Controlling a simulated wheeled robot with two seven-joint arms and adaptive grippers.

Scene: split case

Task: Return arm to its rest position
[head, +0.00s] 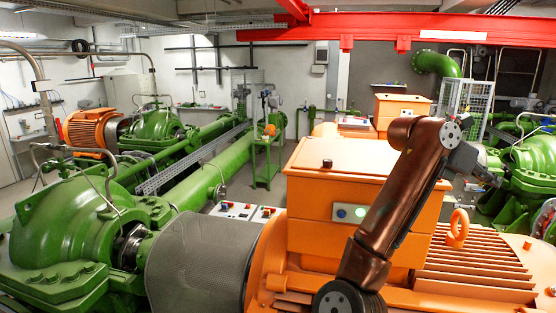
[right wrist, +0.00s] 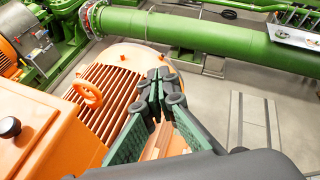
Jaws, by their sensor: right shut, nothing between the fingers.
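My right arm, with brown links, rises in the head view in front of an orange motor housing (head: 345,190) and bends at the top. My right gripper (head: 490,180) is at its far end, pointing right and away, small in this view. In the right wrist view the gripper's dark fingers with green pads (right wrist: 159,78) meet at the tips, shut with nothing between them. Below the fingers is the ribbed orange motor casing (right wrist: 105,100). My left arm and gripper are not in view.
An orange lifting ring (head: 457,228) stands up from the ribbed casing, close to my arm. Green pumps (head: 75,230) and pipes fill the left. A wire cage (head: 465,105) and green machinery stand to the right. A red beam (head: 440,28) crosses overhead. Grey floor (right wrist: 225,110) shows beyond the motor.

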